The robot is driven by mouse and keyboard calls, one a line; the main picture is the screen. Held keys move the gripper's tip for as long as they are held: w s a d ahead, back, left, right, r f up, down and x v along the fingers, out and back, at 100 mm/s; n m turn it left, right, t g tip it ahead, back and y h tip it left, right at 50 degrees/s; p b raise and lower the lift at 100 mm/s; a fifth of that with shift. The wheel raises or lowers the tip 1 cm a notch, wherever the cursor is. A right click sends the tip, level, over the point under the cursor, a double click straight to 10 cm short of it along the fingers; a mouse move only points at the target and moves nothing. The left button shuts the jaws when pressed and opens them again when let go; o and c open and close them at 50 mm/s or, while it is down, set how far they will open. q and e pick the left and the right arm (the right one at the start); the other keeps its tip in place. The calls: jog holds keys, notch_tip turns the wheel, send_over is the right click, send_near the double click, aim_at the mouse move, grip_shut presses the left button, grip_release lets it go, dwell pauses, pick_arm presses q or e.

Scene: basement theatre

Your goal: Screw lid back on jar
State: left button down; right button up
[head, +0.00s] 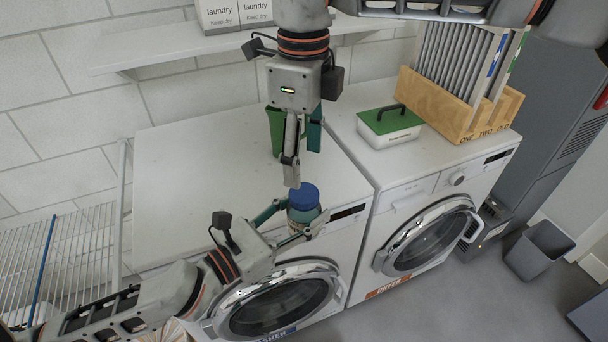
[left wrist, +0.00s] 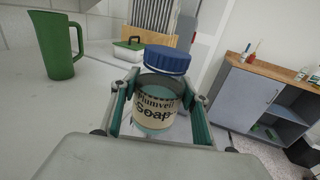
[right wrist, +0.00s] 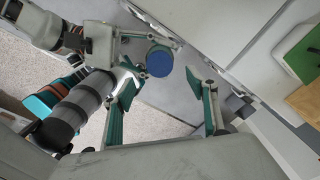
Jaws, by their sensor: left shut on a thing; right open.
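A round cream jar labelled "Soap" (left wrist: 158,110) stands between the fingers of my left gripper (head: 303,224), which is shut on its sides. It is held near the front edge of the left washing machine. The blue lid (head: 303,195) is on top of the jar's mouth; in the left wrist view the lid (left wrist: 168,60) looks slightly tilted and offset, with a dark rim showing beneath. Whether its threads engage cannot be told. My right gripper (head: 300,165) is open and empty, pointing down just above and behind the lid. In the right wrist view the lid (right wrist: 159,61) shows beyond the open fingers.
A green jug (left wrist: 57,45) stands on the left washer top (head: 190,170) behind my right gripper. A green-lidded box (head: 390,126) and a wooden rack (head: 440,103) are on the right machine. A shelf (head: 180,48) is above; a wire rack (head: 65,250) is at left.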

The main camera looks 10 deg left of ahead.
jog(key=shift+r, duration=2.3)
